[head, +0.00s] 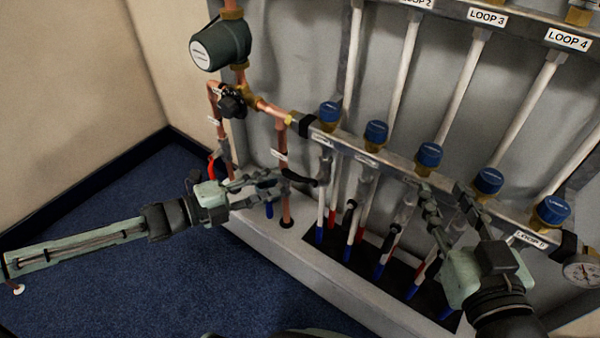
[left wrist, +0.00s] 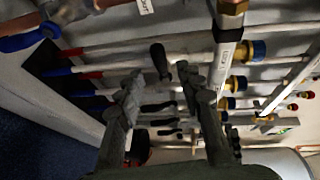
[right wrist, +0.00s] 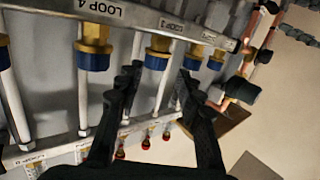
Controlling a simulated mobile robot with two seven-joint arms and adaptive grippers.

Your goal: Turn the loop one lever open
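The loop one lever is a black handle (head: 300,178) on the leftmost white pipe under the lower manifold bar. It sticks out to the left, toward my left gripper. My left gripper (head: 284,181) is open, its fingertips close to the handle. In the left wrist view the black handle (left wrist: 160,60) shows just beyond and between the two fingertips (left wrist: 158,76). I cannot tell whether they touch it. My right gripper (head: 442,190) is open in front of the manifold's right part. In the right wrist view nothing is held between its fingers (right wrist: 159,75).
Blue-capped valves (head: 376,132) line the manifold bar (head: 400,166). Further black levers (head: 348,215) hang on the neighbouring pipes. A copper pipe (head: 286,205) and red handle (head: 212,167) stand near my left gripper. A gauge (head: 582,271) is at far right. Blue carpet at left is clear.

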